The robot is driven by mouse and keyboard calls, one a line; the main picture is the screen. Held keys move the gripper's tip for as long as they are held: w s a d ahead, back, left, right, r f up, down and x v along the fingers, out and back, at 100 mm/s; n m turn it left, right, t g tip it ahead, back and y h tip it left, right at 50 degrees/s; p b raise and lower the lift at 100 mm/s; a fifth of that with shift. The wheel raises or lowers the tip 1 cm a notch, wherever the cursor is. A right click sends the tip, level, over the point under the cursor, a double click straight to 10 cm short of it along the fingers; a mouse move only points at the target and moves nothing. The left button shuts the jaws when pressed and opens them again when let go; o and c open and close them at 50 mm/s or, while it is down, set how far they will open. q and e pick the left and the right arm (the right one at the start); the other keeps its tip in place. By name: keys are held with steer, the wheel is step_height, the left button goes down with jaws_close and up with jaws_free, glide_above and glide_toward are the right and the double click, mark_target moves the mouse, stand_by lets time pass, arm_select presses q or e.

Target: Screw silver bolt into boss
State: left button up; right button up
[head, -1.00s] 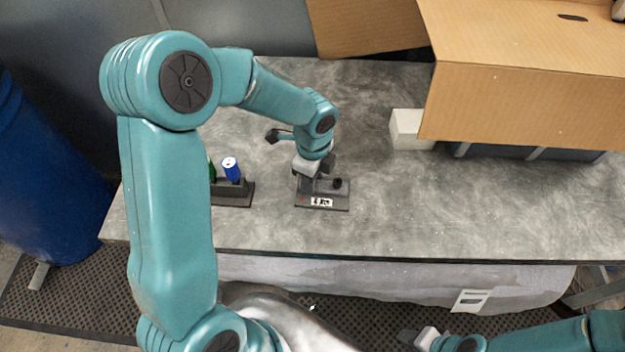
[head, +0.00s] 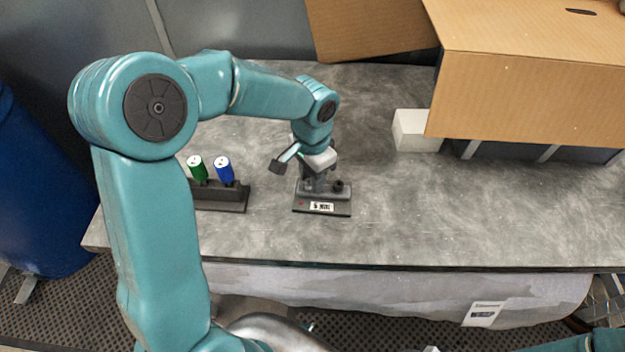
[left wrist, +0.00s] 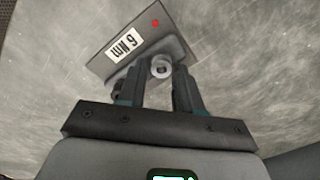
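The silver bolt (left wrist: 160,69) shows end-on in the left wrist view, between the fingertips of my left gripper (left wrist: 161,76). The bolt is over the raised part of a dark fixture plate (head: 322,208) with a "6 Nm" label and a red dot; the label also shows in the left wrist view (left wrist: 125,46). In the head view my left gripper (head: 313,184) points down at the left part of this plate. The boss under the bolt is hidden, so thread depth cannot be told. My right gripper is out of view.
A dark rack (head: 222,198) with a green-topped piece (head: 197,167) and a blue-topped piece (head: 224,171) stands left of the plate. A white block (head: 416,131) and a large cardboard box (head: 530,85) are at the back right. The grey table (head: 440,215) is clear right of the plate.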

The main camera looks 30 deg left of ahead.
arm_select(q)
steer(key=shift+n, duration=0.4)
jaws_close()
steer(key=shift+r+m+p, duration=0.15)
steer(key=shift+m+p, duration=0.4)
steer(key=shift+m, duration=0.65)
steer(key=shift+s+d+m, duration=0.1)
steer(key=shift+m, duration=1)
steer(key=shift+f, duration=0.2)
steer(key=shift+o, duration=1.6)
jaws_free()
step_height(320, 180, up, 16)
steer(key=shift+r+p, duration=0.2)
steer(key=shift+p, duration=0.25)
